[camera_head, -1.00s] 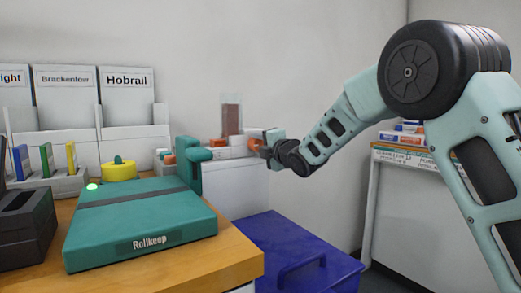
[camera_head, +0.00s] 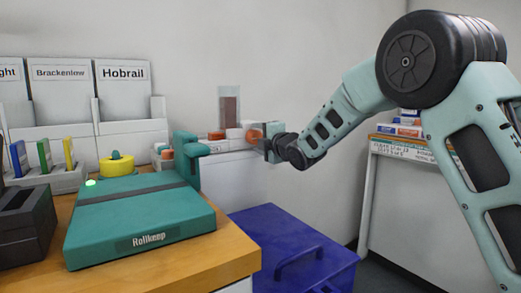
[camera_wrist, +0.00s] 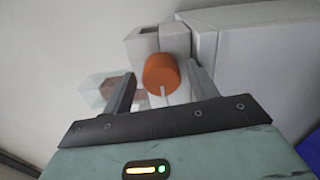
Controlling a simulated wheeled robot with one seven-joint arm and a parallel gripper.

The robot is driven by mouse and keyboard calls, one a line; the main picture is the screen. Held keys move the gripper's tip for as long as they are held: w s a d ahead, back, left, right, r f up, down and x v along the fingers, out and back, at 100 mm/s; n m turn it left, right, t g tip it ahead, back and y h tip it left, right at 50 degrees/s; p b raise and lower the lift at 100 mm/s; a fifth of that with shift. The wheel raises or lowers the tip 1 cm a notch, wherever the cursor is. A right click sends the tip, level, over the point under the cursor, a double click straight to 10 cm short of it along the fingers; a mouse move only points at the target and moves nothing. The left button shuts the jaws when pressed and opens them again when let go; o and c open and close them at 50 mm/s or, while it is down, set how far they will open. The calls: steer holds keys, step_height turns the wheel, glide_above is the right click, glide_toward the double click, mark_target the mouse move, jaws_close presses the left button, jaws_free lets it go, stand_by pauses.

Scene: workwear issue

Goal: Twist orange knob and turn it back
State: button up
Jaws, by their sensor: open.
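The orange knob (camera_wrist: 162,73) faces my wrist camera on the front of a light grey unit (camera_wrist: 148,44), with a white pointer line running down its face in that view. It also shows small in the head view (camera_head: 253,134). My gripper (camera_wrist: 158,80) is open, one finger on each side of the knob. The left finger stands apart from it; the right finger is closer, and I cannot tell whether it touches. In the head view my gripper (camera_head: 268,140) is at the unit, its fingers partly hidden.
A clear hopper with brown contents (camera_head: 229,105) stands at the unit. A teal Rollkeep box (camera_head: 148,239) and yellow knob (camera_head: 117,167) are on the wooden counter at left. A blue crate (camera_head: 330,270) stands below. Open space lies right of it, before a shelf (camera_head: 400,152).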

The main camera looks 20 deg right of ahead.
steer(key=m+p, duration=0.3)
steer(key=shift+a+r+p, duration=0.15)
steer(key=shift+p, duration=0.25)
steer(key=m+p, duration=0.5)
steer(key=p, duration=0.1)
steer(key=shift+s, duration=0.1)
steer(key=m+p, duration=0.4)
steer(key=p, duration=0.1)
steer(key=shift+m, duration=0.3)
steer(key=m+p, duration=0.4)
steer(key=shift+m, duration=0.3)
steer(key=b+v, duration=0.2)
steer(key=v, duration=1.6)
steer(key=s+a+r+n+g+p, duration=0.1)
steer(key=s+a+n+g+p, duration=0.1)
steer(key=s+a+g+p, duration=0.4)
steer(key=shift+s+a+n+g+h+p, duration=0.35)
steer(key=shift+s+a+g, duration=1.85)
steer(key=shift+s+a, duration=1.55)
steer(key=shift+s+d, duration=0.15)
steer(key=shift+d, duration=0.05)
